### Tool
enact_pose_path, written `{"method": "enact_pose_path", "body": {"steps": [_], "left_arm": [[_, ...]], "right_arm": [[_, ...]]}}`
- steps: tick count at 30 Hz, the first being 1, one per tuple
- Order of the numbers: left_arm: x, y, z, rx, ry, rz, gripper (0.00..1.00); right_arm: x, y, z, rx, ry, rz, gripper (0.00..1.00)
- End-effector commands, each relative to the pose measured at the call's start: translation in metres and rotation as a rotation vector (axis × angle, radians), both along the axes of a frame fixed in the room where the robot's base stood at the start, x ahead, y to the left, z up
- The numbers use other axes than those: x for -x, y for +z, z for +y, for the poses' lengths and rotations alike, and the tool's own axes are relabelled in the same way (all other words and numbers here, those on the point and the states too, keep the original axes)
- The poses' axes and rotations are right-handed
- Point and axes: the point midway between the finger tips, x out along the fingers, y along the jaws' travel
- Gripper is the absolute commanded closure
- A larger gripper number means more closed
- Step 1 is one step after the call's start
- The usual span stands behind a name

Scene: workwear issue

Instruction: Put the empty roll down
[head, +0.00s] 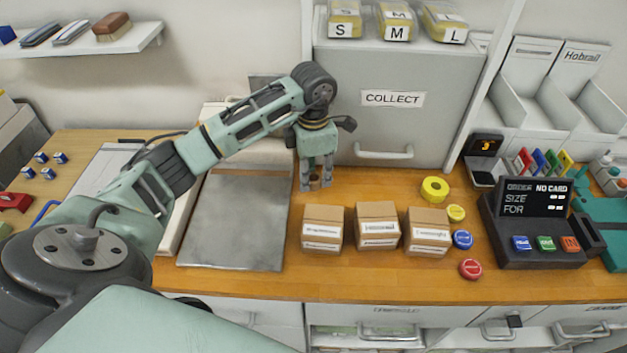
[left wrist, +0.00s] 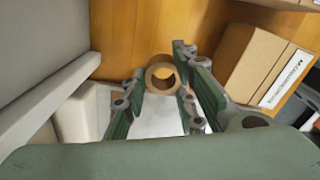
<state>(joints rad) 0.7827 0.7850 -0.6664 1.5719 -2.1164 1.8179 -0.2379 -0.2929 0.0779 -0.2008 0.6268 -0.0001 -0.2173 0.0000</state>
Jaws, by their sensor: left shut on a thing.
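The empty roll (left wrist: 162,75) is a short brown cardboard ring. My left gripper (left wrist: 160,85) is shut on it, with the roll between the fingertips in the left wrist view. In the head view the left gripper (head: 316,184) points down near the back of the wooden counter, in front of the grey COLLECT cabinet. A small part of the roll (head: 315,183) shows between its fingers there. I cannot tell whether the roll touches the counter. My right gripper is not in view.
Three cardboard boxes (head: 322,229) stand in front of the gripper. A grey metal plate (head: 235,222) lies to the left. A yellow roll (head: 434,189) and several coloured discs lie to the right, beside an order terminal (head: 535,225). Bare counter (head: 375,185) shows right of the gripper.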

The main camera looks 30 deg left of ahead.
Motion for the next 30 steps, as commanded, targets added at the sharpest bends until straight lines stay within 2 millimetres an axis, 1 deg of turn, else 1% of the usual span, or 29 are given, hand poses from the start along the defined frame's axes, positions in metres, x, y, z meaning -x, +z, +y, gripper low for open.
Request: {"method": "enact_pose_path", "body": {"steps": [5,9,12,19,22,23,28,29,30], "left_arm": [[0.0,-0.012,-0.001,0.0,-0.001,0.001,0.84],[0.001,-0.032,-0.001,0.001,0.0,0.005,0.84],[0.0,-0.041,0.0,-0.001,-0.001,0.001,0.84],[0.0,-0.043,0.0,-0.001,-0.001,-0.001,0.84],[0.0,-0.047,0.0,-0.001,-0.001,-0.001,0.84],[0.0,-0.045,0.0,-0.001,-0.001,-0.001,0.72],[0.0,-0.045,0.0,0.0,-0.001,0.0,0.57],[0.0,-0.045,0.0,0.0,-0.001,0.0,0.55],[0.0,-0.045,0.0,0.0,-0.001,0.0,0.55]], "right_arm": [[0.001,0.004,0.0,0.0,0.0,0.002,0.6],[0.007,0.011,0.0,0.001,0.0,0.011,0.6],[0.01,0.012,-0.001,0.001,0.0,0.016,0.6],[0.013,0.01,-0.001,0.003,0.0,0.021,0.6],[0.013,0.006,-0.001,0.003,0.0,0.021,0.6],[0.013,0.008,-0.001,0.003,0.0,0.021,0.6],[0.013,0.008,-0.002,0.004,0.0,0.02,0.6],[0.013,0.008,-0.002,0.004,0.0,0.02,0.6],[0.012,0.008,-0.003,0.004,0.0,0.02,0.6]]}}
